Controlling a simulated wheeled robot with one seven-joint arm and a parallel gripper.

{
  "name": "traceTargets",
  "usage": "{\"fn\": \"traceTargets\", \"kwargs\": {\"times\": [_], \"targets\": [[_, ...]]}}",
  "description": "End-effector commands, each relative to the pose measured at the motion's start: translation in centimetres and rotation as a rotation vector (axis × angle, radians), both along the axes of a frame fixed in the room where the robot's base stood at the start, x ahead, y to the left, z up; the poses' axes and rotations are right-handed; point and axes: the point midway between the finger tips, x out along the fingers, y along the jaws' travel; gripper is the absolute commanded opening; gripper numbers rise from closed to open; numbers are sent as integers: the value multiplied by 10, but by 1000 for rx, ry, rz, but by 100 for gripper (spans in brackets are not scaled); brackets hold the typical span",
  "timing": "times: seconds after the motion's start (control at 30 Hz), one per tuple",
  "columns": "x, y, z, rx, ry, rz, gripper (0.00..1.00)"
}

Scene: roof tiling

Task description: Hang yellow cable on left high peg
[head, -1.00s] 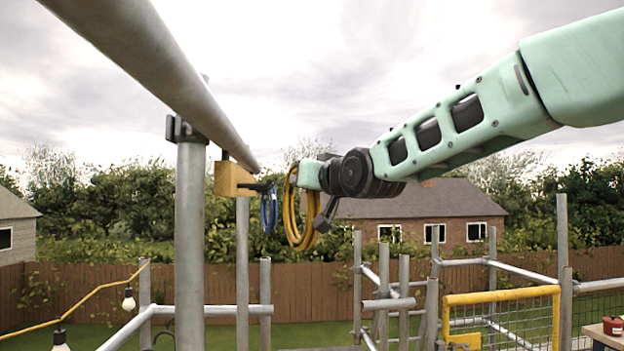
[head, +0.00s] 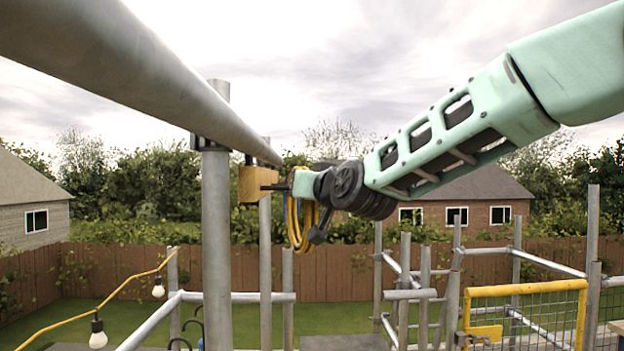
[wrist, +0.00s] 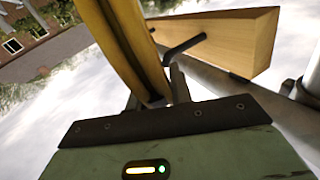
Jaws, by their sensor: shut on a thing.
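The yellow cable (head: 303,228) hangs as a coil from my gripper (head: 300,184). In the wrist view the cable (wrist: 118,45) runs between the fingers of my gripper (wrist: 158,98), which is shut on it. A wooden block (head: 254,184) is fixed under the overhead pole. A dark peg (head: 272,187) sticks out of it towards my gripper. In the wrist view a bent dark peg (wrist: 184,46) stands out of the wooden block (wrist: 230,42), just right of the cable. The cable looks beside the peg; I cannot tell whether they touch. The fingertips are partly hidden behind the wrist.
A thick grey pole (head: 120,65) runs overhead, with an upright post (head: 216,250) below it. A thin strip of blue cable (head: 285,212) shows beside the yellow coil. Scaffold tubes and a yellow mesh gate (head: 525,291) stand lower right.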

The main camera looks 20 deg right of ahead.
Motion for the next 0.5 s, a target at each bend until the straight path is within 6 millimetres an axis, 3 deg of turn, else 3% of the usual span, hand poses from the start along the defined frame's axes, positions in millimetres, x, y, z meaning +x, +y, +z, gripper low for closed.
{"fn": "traceTargets", "kwargs": {"times": [0.5], "targets": [[8,26,-5,-1,-4,0,0]]}}
